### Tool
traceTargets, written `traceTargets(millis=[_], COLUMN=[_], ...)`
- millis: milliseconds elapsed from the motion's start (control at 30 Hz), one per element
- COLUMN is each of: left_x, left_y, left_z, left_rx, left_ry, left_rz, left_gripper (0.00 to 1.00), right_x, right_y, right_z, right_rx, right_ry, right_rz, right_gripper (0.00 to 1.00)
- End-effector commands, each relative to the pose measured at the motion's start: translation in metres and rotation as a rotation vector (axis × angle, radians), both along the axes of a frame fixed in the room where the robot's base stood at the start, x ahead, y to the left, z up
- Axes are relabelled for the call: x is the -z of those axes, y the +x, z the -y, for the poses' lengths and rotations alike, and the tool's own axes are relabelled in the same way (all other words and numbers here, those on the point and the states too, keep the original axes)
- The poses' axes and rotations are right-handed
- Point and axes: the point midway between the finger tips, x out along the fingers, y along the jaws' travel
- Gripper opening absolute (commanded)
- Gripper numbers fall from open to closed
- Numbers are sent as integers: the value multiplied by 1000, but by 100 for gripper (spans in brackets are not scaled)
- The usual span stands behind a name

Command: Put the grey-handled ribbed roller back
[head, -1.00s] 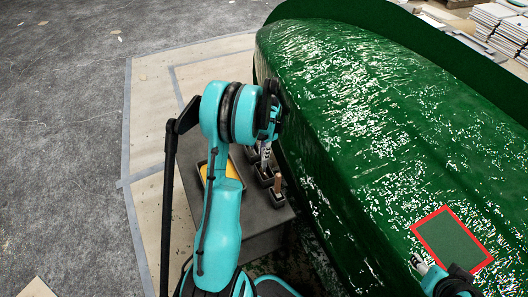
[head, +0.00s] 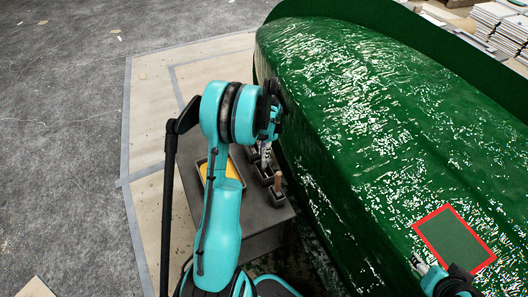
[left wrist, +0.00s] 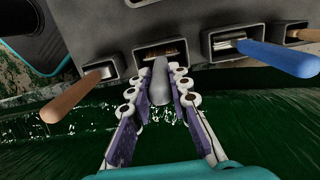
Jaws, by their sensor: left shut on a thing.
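In the left wrist view the grey handle of the ribbed roller (left wrist: 159,78) stands between the fingers of my left gripper (left wrist: 156,88), which is shut on it. The handle lies in front of a dark holder slot (left wrist: 150,50) with something brownish inside; I cannot tell how far the roller sits in it. The ribbed end is not clearly visible. In the head view my left gripper (head: 265,150) is over the holders on the grey stand (head: 262,215), largely hidden by my arm. My right gripper (head: 418,264) is above the green hull at lower right, its jaws too small to judge.
Neighbouring slots hold a brown-handled tool (left wrist: 75,98), a blue-handled tool (left wrist: 275,57) and another wooden handle (left wrist: 303,35). A yellow-filled tray (head: 229,168) lies on the stand. The glossy green hull (head: 350,110) rises close on the right, with a red-framed patch (head: 455,238).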

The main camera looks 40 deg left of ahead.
Motion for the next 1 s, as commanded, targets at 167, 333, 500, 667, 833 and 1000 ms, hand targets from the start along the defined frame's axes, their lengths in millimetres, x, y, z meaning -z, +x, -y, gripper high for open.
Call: traceTargets(millis=[167,333,500,667,833,1000], left_x=[0,0,-8,-36,-74,-103], left_y=[0,0,1,3,6,9], left_z=[0,0,0,2,4,5], left_rx=[0,0,0,1,1,1], left_ry=[0,0,0,0,0,0], left_rz=[0,0,0,0,0,0], left_gripper=[42,42,42,42,42,42], right_x=[0,0,0,0,0,0], right_y=[0,0,0,0,0,0], right_z=[0,0,0,0,0,0], right_rx=[0,0,0,0,0,0], right_ry=[0,0,0,0,0,0], right_rz=[0,0,0,0,0,0], right_gripper=[54,54,54,54,54,54])
